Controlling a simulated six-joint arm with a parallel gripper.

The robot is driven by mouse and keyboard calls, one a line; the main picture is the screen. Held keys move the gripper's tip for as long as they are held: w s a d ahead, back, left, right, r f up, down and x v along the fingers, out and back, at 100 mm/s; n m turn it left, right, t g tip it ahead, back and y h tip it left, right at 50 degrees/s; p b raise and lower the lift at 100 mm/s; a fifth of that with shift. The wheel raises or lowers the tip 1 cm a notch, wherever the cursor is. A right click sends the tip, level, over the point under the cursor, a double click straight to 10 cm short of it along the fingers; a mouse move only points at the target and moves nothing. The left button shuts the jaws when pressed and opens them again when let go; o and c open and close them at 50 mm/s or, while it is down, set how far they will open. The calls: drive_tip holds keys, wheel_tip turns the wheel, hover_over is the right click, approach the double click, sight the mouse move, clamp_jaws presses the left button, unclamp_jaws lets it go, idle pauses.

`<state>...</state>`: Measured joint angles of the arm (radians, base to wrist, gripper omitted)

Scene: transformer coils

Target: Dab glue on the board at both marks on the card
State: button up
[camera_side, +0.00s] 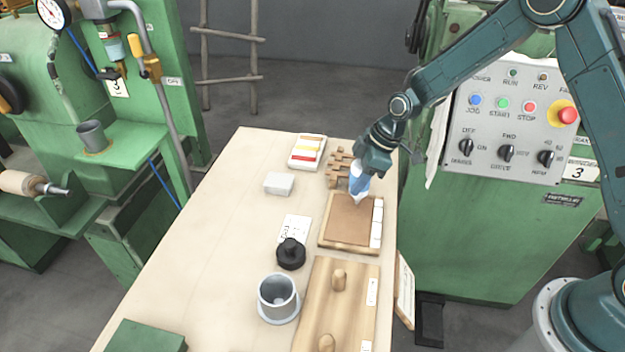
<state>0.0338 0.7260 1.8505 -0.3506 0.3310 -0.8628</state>
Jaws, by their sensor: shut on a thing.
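My gripper (361,172) is shut on a blue and white glue bottle (358,186), nozzle pointing down. The nozzle is over the upper part of a brown board (347,222) in a light wooden frame; I cannot tell whether it touches. No glue can be made out on the board. A white card (295,226) with small dark marks lies left of the board. A black round weight with a knob (291,254) covers the card's lower end. The marks are too small to read.
White blocks (376,222) line the frame's right side. A wooden rack (340,166) stands behind it. A wooden panel with knobs (322,312) and a grey cup (278,297) are in front. A white block (279,183) and a tray of coloured strips (308,152) lie at the back left.

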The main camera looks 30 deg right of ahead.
sight(357, 163)
drive_tip(key=shift+r, duration=0.1)
drive_tip(key=shift+r, duration=2.45)
drive_tip(key=s+a, duration=0.1)
drive_tip(key=s+a+r, duration=0.1)
drive_tip(key=s+a, duration=0.1)
drive_tip(key=shift+s+a, duration=0.3)
drive_tip(key=shift+f, duration=0.15)
drive_tip(key=shift+f, duration=2.45)
drive_tip(key=shift+f, duration=0.45)
